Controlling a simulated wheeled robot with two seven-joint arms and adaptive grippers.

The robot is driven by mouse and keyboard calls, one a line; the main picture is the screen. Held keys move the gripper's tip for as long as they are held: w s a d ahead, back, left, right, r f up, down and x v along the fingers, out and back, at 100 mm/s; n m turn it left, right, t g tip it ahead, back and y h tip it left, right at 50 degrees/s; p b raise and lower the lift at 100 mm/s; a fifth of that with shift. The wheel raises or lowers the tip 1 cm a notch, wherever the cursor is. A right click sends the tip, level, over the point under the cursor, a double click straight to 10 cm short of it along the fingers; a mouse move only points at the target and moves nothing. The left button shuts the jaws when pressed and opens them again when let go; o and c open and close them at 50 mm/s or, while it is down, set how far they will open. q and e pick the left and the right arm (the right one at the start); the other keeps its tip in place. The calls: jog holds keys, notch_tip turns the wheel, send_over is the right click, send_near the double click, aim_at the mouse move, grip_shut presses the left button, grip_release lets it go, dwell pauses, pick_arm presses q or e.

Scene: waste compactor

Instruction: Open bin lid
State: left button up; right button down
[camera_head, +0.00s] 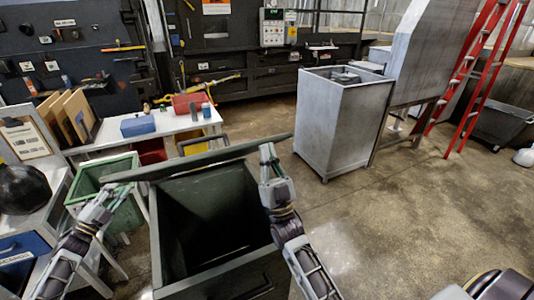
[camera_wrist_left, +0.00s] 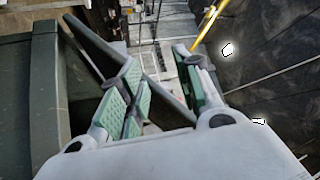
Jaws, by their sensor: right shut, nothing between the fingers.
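The dark green bin (camera_head: 262,270) stands in front of me, and its dark inside shows from above. Its lid (camera_head: 200,158) is raised and seen nearly edge-on along the far side of the opening. My left gripper (camera_head: 118,188) is close below the lid's left end; I cannot tell whether they touch. In the left wrist view its two green-padded fingers (camera_wrist_left: 162,85) are apart, and a dark panel edge passes behind the left one. My right gripper (camera_head: 266,152) is shut and empty at the lid's right part, overlapping it in the picture; contact is unclear.
A green crate (camera_head: 88,178) stands just left of the bin, near my left arm. A white table (camera_head: 180,128) with boxes is behind the lid. A grey metal bin (camera_head: 343,125) stands at the back right. The concrete floor (camera_head: 410,210) to the right is clear.

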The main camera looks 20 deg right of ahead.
pick_arm(q)
notch_tip(320, 180, down, 14)
jog(key=s+a+n+y, duration=0.2)
jog(key=s+n+y, duration=0.1)
jog(key=n+y, duration=0.25)
jog(key=s+a+f+n+g+y, duration=0.1)
jog(key=s+f+n+g+y, duration=0.15)
jog(key=s+f, duration=0.65)
jog(key=s+a+f+n+g+y, duration=0.15)
jog(key=s+f+n, duration=0.3)
jog(key=f, duration=0.85)
jog(key=s+f+n+g+y, duration=0.1)
jog(key=s+f+n+y, duration=0.1)
jog(key=s+f, duration=0.8)
jog(key=s+f+n+g+y, duration=0.1)
jog(key=s+f+n+g, duration=0.15)
jog(key=s+f, duration=0.7)
jog(key=s+f+n+g+y, duration=0.1)
jog(key=s+f+g, duration=0.35)
jog(key=s, duration=0.75)
jog(key=s+d+f+n+g, duration=0.1)
jog(key=s+f, duration=0.2)
jog(key=s, duration=0.9)
jog(key=s+d+f+n+g, duration=0.1)
jog(key=s+f, duration=0.3)
jog(key=s, duration=0.8)
jog(key=shift+d+n+g, duration=0.35)
jog(key=shift+n+g, duration=0.05)
jog(key=shift+g, duration=0.2)
